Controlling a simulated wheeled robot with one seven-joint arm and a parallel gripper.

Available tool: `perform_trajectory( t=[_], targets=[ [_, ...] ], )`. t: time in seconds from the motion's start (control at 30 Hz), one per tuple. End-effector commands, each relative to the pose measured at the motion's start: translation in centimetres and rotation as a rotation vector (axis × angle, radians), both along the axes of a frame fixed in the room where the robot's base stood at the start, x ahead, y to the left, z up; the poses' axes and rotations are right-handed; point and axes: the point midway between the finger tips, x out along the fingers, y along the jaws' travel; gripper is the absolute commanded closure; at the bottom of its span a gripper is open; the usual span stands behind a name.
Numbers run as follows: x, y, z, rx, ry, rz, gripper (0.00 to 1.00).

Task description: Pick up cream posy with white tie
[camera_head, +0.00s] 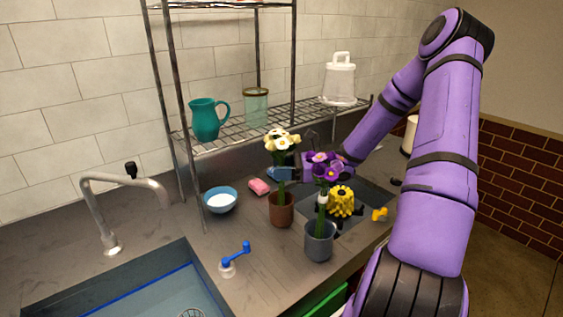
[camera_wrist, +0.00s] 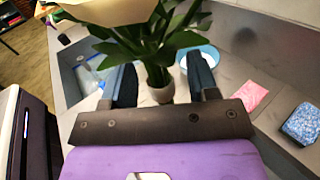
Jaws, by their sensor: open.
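The cream posy (camera_head: 282,140) stands upright in a brown pot (camera_head: 281,208) in the head view. In the wrist view its pale bloom (camera_wrist: 110,8) is cut off by the top edge, with green leaves (camera_wrist: 155,42) below. My gripper (camera_head: 282,174) is at the posy's stem, under the flowers. In the wrist view my gripper (camera_wrist: 162,75) is open, one finger on each side of the stem, with gaps showing. A pale rounded piece shows low between the fingers; I cannot tell whether it is the tie or the pot. The fingers hide the tie area in the head view.
A purple posy (camera_head: 324,166) with a white tie stands in a grey pot (camera_head: 319,241), close in front and right. A wire shelf (camera_head: 235,137) rises behind.

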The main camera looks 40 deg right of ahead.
Motion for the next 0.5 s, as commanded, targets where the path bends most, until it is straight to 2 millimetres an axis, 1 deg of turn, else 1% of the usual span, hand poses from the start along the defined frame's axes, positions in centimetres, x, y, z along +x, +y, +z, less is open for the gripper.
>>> perform_trajectory(
  t=[0.03, 0.07, 0.1, 0.27, 0.3, 0.5],
  targets=[
    [-0.01, -0.01, 0.01, 0.000, 0.000, 0.000, 0.46],
    [-0.01, -0.01, 0.01, 0.000, 0.000, 0.000, 0.51],
    [-0.01, -0.02, 0.01, 0.000, 0.000, 0.000, 0.60],
    [-0.01, -0.03, 0.02, 0.000, 0.000, 0.000, 0.96],
    [-0.01, -0.03, 0.02, 0.000, 0.000, 0.000, 1.00],
    [-0.01, -0.03, 0.04, 0.000, -0.001, 0.000, 1.00]
  ],
)
